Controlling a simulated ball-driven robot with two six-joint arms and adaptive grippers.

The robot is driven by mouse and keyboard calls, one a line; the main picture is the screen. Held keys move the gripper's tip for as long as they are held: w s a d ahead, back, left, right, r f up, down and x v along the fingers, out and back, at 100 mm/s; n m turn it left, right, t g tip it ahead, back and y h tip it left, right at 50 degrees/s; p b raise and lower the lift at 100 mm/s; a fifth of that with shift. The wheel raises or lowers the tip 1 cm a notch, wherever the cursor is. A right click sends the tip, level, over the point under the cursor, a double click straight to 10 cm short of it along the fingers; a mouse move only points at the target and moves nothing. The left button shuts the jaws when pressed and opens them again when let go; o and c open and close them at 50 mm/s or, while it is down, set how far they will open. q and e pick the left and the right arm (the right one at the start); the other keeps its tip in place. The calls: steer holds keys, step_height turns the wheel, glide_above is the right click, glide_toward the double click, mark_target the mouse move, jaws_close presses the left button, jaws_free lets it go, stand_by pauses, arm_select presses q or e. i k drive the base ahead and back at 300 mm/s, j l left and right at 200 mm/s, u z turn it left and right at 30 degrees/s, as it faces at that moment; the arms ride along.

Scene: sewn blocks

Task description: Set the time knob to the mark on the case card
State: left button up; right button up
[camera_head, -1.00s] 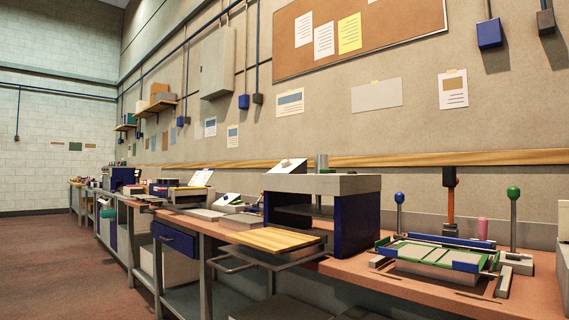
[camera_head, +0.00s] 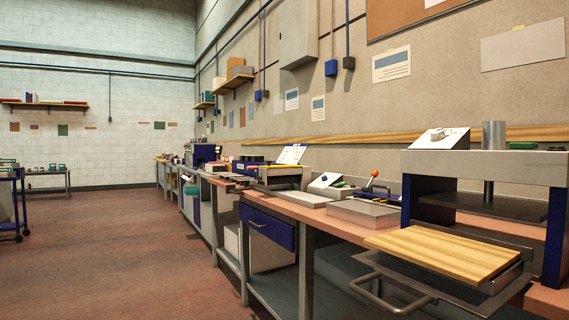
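Neither of my grippers is in view. A white sloped panel (camera_head: 440,138) with a small dark knob stands on top of the blue and grey press (camera_head: 487,168) at the right. A pale printed card (camera_head: 291,154) leans upright behind a low machine (camera_head: 279,175). I cannot tell which knob is the time knob or which card is the case card; no mark is readable from here.
A long workbench (camera_head: 351,229) runs along the right wall. A wooden-topped pull-out tray (camera_head: 442,252) with a bar handle juts from it. A blue drawer (camera_head: 268,229) sits below. The reddish floor (camera_head: 120,240) at left is open. A blue cart (camera_head: 14,203) stands at the far left.

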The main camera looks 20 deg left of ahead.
mark_target(436, 134)
steer(key=i+j, duration=1.85)
steer(key=j, duration=0.2)
